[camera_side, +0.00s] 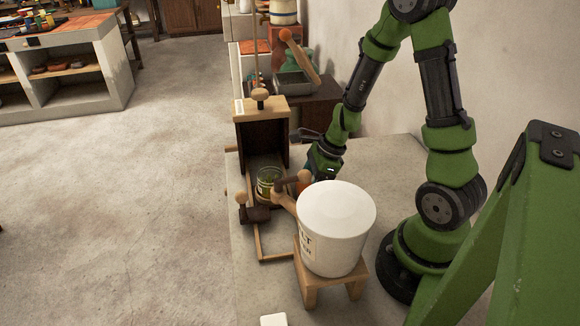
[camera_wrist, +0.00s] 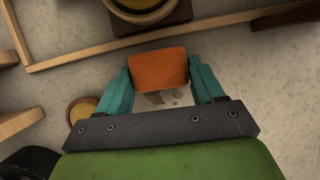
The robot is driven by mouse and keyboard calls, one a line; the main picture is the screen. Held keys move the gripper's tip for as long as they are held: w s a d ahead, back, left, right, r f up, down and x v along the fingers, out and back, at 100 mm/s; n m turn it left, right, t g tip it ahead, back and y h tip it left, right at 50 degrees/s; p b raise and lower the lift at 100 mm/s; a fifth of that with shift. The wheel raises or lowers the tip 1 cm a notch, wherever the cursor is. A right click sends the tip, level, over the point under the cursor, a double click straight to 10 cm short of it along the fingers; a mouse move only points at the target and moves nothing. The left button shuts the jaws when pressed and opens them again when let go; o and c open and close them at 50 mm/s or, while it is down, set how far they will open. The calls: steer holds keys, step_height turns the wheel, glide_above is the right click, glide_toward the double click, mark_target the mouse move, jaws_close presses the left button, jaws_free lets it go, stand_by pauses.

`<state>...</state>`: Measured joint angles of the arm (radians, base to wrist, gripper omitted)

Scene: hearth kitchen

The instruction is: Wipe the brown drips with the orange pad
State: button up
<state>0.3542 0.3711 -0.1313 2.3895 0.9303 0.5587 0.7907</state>
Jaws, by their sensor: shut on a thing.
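In the wrist view, my gripper (camera_wrist: 160,80) has its two teal fingers closed on the sides of the orange pad (camera_wrist: 160,67). The pad is held over the pale worktop. Brown drips (camera_wrist: 155,98) show as small spots just below the pad, between the fingers; part of them may be hidden. Whether the pad touches the surface is not clear. In the side view, a small bit of the orange pad (camera_side: 304,177) shows behind the white bucket, which hides much of my gripper and the drips.
A white bucket (camera_side: 337,225) on a wooden stool (camera_side: 309,280) stands close in front. A wooden press (camera_side: 262,108) with a glass jar (camera_side: 268,182) is to the left. Its wooden frame (camera_wrist: 100,52) borders the work area. A round wooden piece (camera_wrist: 80,110) lies left of my gripper.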

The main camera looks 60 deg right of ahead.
steer(key=shift+w+a, duration=0.35)
steer(key=shift+w, duration=0.05)
steer(key=shift+w+r, duration=0.15)
steer(key=shift+r, duration=0.05)
steer(key=shift+s+d, duration=1.35)
steer(key=shift+s, duration=0.05)
steer(key=shift+s+d+f, duration=0.1)
steer(key=shift+s+d, duration=1.25)
steer(key=shift+r, duration=3.05)
